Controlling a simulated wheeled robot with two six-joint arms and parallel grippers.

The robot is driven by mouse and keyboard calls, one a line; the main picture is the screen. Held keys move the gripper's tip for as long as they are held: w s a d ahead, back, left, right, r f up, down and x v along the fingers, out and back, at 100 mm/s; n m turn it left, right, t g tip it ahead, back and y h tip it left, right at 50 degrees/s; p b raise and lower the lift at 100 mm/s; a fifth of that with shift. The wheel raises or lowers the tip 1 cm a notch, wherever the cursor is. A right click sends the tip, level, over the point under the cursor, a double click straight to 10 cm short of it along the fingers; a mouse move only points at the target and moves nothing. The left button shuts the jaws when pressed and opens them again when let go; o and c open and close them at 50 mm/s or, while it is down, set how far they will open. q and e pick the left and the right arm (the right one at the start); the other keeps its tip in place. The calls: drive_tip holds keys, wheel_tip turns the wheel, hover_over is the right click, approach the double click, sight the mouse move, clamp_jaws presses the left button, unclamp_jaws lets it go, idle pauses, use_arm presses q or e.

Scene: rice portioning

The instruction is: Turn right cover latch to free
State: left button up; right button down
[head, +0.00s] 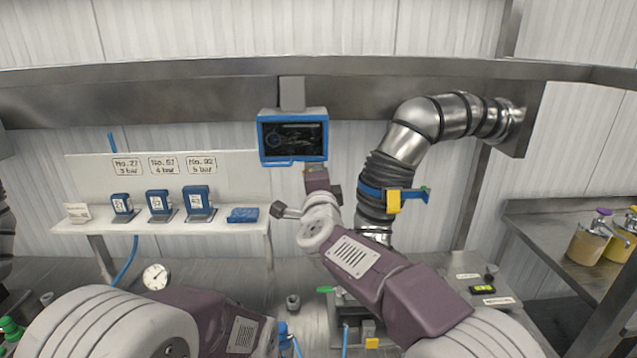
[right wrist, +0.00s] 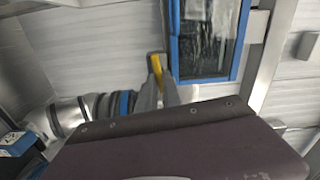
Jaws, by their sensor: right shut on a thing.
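A blue-framed cover with a dark, clear pane (head: 293,137) hangs below the steel beam. It also shows in the right wrist view (right wrist: 207,40). A yellow latch (right wrist: 156,66) sits beside the cover's left edge in the right wrist view. My right gripper (right wrist: 157,84) is shut on this latch, with a grey finger on each side of it. In the head view my right gripper (head: 310,174) is just under the cover's lower right corner, and the latch is mostly hidden there. My left arm lies low at the front left, and its gripper does not show.
A ribbed steel pipe (head: 405,140) with a blue band and yellow clip (head: 393,202) stands just right of my right arm. A white shelf (head: 170,226) with blue cartridges is at the left. A side bench (head: 540,225) holds jars at the right.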

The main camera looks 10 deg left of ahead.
drive_tip(key=shift+r+m, duration=0.1)
drive_tip(key=shift+m, duration=0.5)
drive_tip(key=shift+r+m+b, duration=0.1)
drive_tip(key=shift+m+b, duration=0.2)
drive_tip(key=shift+b, duration=0.05)
drive_tip(key=c, duration=1.5)
unclamp_jaws()
drive_tip(key=b+v, duration=0.3)
drive_tip(key=v, duration=0.5)
drive_tip(key=shift+s, duration=0.3)
drive_tip(key=shift+f, duration=0.2)
